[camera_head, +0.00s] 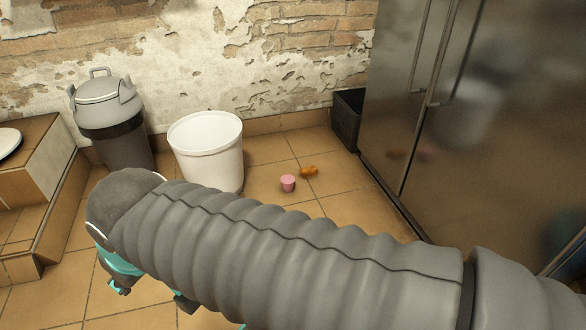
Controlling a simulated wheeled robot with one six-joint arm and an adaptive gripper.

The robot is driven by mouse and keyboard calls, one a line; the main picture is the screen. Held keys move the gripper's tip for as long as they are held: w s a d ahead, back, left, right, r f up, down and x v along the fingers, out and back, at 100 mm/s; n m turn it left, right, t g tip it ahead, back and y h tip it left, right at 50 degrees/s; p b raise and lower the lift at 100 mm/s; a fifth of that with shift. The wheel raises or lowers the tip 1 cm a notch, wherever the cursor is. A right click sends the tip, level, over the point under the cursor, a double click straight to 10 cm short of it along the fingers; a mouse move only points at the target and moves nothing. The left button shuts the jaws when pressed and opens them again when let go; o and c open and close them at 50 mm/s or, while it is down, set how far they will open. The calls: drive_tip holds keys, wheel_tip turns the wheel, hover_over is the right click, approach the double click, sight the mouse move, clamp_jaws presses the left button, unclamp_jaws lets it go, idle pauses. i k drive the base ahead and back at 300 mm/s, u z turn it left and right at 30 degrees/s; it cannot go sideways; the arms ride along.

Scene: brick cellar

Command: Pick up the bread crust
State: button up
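A small orange-brown piece (309,171), which looks like the bread crust, lies on the tiled floor right of centre. My gripper (150,294) is at the lower left, low over the floor and well away from the crust. It shows as teal and dark parts, mostly hidden behind my grey sleeved arm. I see nothing held, but its fingertips are not clear enough to tell open from shut.
A white bucket (208,152) and a grey lidded bin (112,125) stand by the brick wall. A black crate (349,119) sits beside the steel fridge (470,110) on the right. A tiled ledge (32,185) borders the left.

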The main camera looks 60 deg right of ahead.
sight(310, 170)
drive_tip(key=z, duration=0.4)
drive_tip(key=i, duration=0.75)
drive_tip(key=z, duration=0.95)
drive_tip(key=i, duration=0.3)
drive_tip(key=z, duration=0.3)
